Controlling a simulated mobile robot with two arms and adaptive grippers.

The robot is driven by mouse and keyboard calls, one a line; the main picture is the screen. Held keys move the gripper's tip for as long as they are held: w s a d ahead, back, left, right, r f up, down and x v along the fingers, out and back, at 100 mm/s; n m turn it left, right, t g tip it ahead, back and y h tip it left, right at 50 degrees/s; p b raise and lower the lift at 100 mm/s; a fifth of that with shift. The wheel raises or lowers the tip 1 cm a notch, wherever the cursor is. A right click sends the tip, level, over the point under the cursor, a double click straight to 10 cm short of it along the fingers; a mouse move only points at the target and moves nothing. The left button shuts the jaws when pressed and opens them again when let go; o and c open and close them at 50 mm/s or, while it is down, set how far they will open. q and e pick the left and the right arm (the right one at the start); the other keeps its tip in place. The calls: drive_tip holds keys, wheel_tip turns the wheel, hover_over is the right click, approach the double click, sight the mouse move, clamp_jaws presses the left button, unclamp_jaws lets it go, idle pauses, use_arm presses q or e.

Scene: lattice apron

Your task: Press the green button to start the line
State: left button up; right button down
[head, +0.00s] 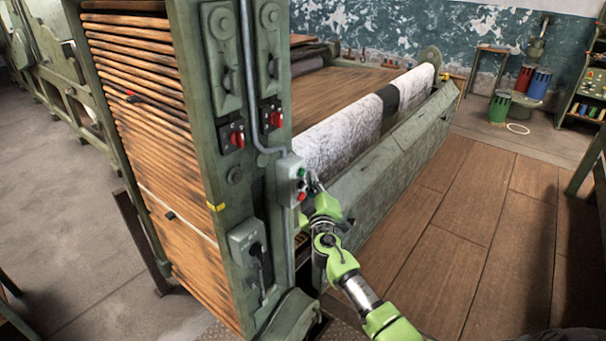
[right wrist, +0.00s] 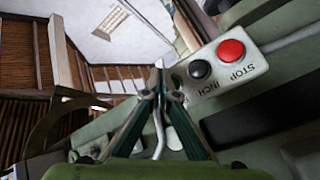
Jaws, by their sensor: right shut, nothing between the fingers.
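A pale grey button box (head: 289,180) is fixed to the green machine post. Its green button (head: 301,172) is at the top and its red button (head: 302,196) at the bottom. In the right wrist view, the red button (right wrist: 231,50) labelled STOP and the black button (right wrist: 199,69) labelled INCH show to the right of my fingers; the green button cannot be made out there. My right gripper (head: 315,182) is shut and empty, close to the right side of the box near the green button. Its fingertips (right wrist: 159,68) meet beside the box; contact cannot be told. My left gripper is out of view.
Two red rotary switches (head: 236,139) and a lever box (head: 248,250) are on the same machine frame. A fabric roll (head: 345,130) lies behind my right gripper, above a green beam (head: 400,150). The wooden floor (head: 460,250) at the right is clear.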

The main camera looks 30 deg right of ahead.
drive_tip(key=shift+w+a, duration=0.1)
drive_tip(key=shift+w, duration=0.25)
